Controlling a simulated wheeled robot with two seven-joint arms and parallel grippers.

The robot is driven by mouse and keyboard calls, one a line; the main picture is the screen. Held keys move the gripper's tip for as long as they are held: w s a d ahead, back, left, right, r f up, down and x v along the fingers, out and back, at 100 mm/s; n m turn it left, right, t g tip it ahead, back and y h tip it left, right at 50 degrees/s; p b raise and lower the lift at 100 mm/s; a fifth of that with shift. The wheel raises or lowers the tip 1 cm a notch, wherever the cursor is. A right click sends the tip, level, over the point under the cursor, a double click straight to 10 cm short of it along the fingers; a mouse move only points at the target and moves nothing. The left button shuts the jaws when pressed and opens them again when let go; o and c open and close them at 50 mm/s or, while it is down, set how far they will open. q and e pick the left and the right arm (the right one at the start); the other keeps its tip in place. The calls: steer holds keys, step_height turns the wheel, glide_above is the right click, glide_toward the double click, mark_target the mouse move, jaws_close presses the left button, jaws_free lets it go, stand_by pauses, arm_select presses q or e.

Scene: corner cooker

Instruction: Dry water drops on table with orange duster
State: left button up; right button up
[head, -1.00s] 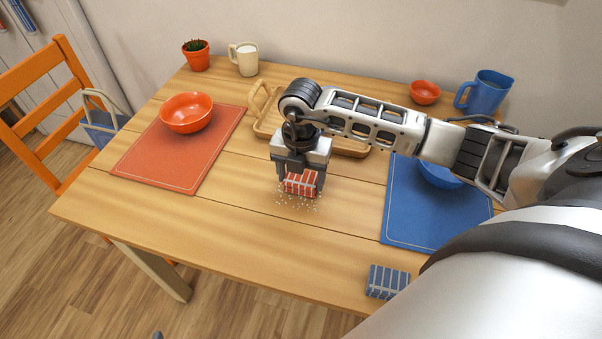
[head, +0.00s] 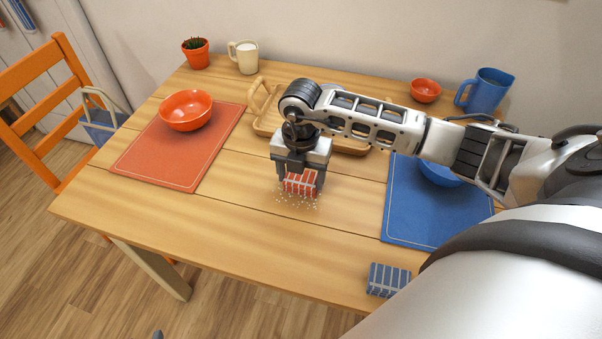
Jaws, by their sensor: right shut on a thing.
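The orange duster (head: 301,182) is a small orange-red block with pale stripes. My right gripper (head: 300,177) points down and is shut on it, at the middle of the wooden table (head: 230,235). The water drops (head: 298,201) show as small white specks around and in front of the duster's lower edge. The duster is at the drops; I cannot tell whether it touches the tabletop. Any drops under it are hidden. My left gripper is not in view.
A blue striped duster (head: 388,280) lies near the front edge. An orange mat (head: 165,165) with an orange bowl (head: 186,110) is left; a blue mat (head: 408,215) with a blue bowl (head: 440,174) is right. A wooden tray (head: 265,122) stands behind my gripper. The table front is mostly clear.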

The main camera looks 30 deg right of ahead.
mark_target(315, 182)
steer(key=shift+s+d+p, duration=0.5)
steer(key=shift+s+d, duration=0.5)
steer(key=shift+s, duration=0.25)
steer(key=shift+w+a, duration=0.1)
steer(key=shift+w, duration=0.05)
steer(key=shift+w+a+b, duration=0.7)
steer(key=shift+w+a, duration=0.75)
steer(key=shift+w, duration=0.3)
steer(key=shift+w+a, duration=0.4)
steer(key=shift+w, duration=0.05)
